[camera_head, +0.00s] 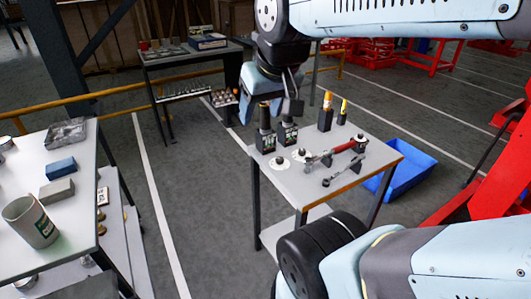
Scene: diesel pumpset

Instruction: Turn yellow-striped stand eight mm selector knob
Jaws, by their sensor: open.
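Two black stands with dark upright knobs or handles stand at the back left of the small grey table, the left stand (265,140) and the right stand (287,134). Small pale and green markings show on their fronts, too small to read. To their right are a black block with an orange-yellow top (326,112) and a slimmer one with a yellow top (343,112). I cannot tell which one carries the eight mm selector knob. My gripper (291,105) is open and points down just above the right stand, partly hiding its top. Contact cannot be told.
The small table (355,177) also holds a red-handled tool (340,151), a wrench-like tool (344,173) and two round pale discs. A blue bin (408,172) lies on the floor at right, beside a red frame. A left bench (85,210) holds a cup and blocks.

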